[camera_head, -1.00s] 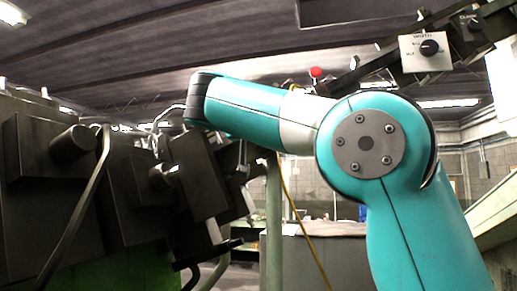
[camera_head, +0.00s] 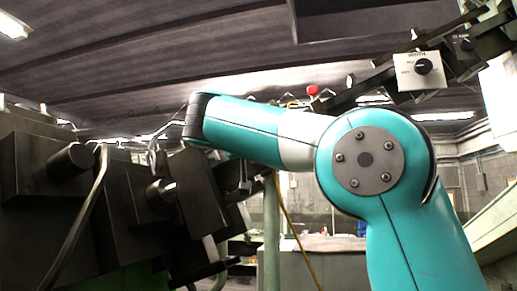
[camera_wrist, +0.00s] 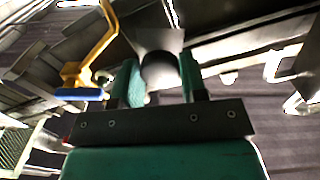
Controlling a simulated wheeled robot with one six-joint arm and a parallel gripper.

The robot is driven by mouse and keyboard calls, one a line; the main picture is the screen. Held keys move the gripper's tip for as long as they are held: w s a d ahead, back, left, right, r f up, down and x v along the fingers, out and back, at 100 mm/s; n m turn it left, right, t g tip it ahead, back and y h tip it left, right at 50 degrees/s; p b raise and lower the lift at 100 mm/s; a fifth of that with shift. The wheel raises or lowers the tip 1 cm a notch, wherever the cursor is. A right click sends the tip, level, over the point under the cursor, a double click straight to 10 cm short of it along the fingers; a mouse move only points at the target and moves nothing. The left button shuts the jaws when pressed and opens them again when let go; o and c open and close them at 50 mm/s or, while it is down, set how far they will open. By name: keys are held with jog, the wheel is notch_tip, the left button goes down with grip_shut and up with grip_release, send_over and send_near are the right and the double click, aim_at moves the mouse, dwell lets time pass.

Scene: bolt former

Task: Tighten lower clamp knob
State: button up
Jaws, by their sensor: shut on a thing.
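In the wrist view my gripper (camera_wrist: 160,78) has its two green fingers on either side of a dark round knob (camera_wrist: 161,68), shut on it. The knob sits at the end of a pale grey block-like mount. I cannot tell from the picture whether it is the lower clamp knob. In the head view my gripper is not visible; the teal arm reaches left towards the dark machine (camera_head: 125,205). Two dark cylindrical parts, one at the left (camera_head: 70,160) and one nearer the middle (camera_head: 160,191), stick out of the machine there.
In the wrist view a yellow bent bar (camera_wrist: 97,38) with a blue piece (camera_wrist: 80,94) stands left of the fingers. In the head view a bent metal rod (camera_head: 82,215) crosses the machine front. A white dial panel (camera_head: 420,70) and a red ball (camera_head: 312,90) are at the upper right.

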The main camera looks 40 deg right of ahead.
jog(key=shift+n+p, duration=1.65)
jog(key=shift+n, duration=1.05)
jog(key=o, duration=1.3)
